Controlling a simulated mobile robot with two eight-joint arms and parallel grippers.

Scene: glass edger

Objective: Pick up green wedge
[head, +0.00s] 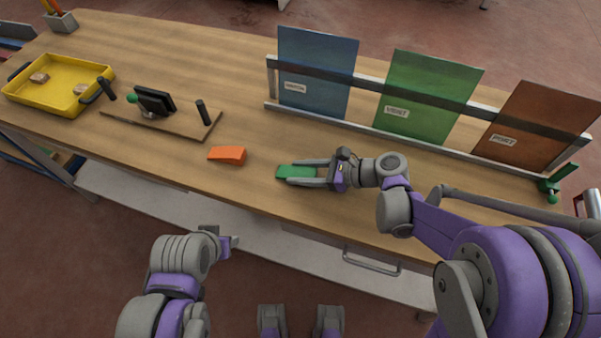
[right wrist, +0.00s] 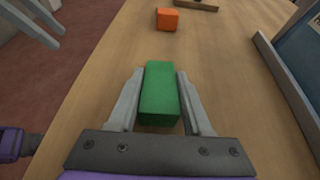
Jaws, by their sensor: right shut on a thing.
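The green wedge (head: 295,171) lies on the wooden workbench near its front edge. My right gripper (head: 303,176) reaches in from the right, with its fingers on both sides of the wedge, and is shut on it. In the right wrist view the green wedge (right wrist: 159,90) sits between the two fingers (right wrist: 160,92), its far end reaching slightly past the fingertips. My left gripper (head: 228,244) is in front of the bench, below the tabletop edge; its fingers are not clear enough to tell their state.
An orange wedge (head: 227,154) lies to the left of the green one. Behind stands a rack with blue (head: 316,75), green (head: 428,98) and brown (head: 537,125) panels. A wooden board with black handles (head: 161,124) and a yellow tray (head: 60,83) are on the left.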

